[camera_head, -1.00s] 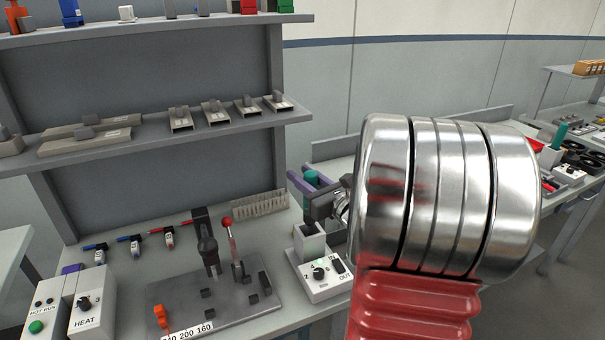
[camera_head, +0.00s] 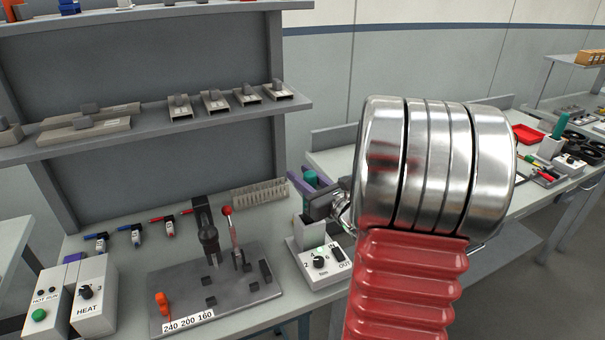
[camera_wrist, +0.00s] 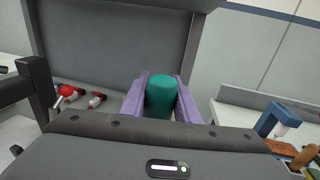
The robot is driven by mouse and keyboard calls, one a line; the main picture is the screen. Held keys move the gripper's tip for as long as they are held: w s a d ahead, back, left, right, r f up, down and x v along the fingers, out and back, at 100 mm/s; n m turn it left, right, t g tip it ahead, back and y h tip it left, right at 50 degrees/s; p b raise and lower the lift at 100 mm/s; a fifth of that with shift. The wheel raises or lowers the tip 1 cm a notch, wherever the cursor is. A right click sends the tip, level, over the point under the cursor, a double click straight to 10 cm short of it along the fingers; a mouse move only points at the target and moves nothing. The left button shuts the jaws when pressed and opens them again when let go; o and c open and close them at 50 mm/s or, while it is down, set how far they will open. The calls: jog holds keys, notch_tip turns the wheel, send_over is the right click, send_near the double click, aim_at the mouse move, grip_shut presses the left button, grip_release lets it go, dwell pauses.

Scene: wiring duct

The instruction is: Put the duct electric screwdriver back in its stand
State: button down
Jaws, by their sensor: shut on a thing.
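My gripper (camera_head: 312,184) has purple fingers and is shut on the teal electric screwdriver (camera_wrist: 161,93). In the wrist view the screwdriver's rounded teal end stands between the two fingers; its lower part is hidden. In the head view only a little teal shows, partly behind my wrist. The stand looks to be the grey square holder (camera_head: 309,236) on a white control box (camera_head: 324,264) with a knob and "OUT" label, on the bench. My gripper appears above and behind this holder, apart from it in the picture. I cannot tell the exact gap or see inside the holder.
A dark fixture plate (camera_head: 222,300) with a red-knobbed lever (camera_head: 229,226) lies left of the box. A comb-like duct strip (camera_head: 260,192) stands behind. Another teal-handled tool (camera_head: 562,125) is at the far right bench. My arm blocks much of the right.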

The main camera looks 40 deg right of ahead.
jog(key=shift+f, duration=1.4)
jog(key=c, duration=1.3)
grip_release()
jog(key=shift+s, duration=0.15)
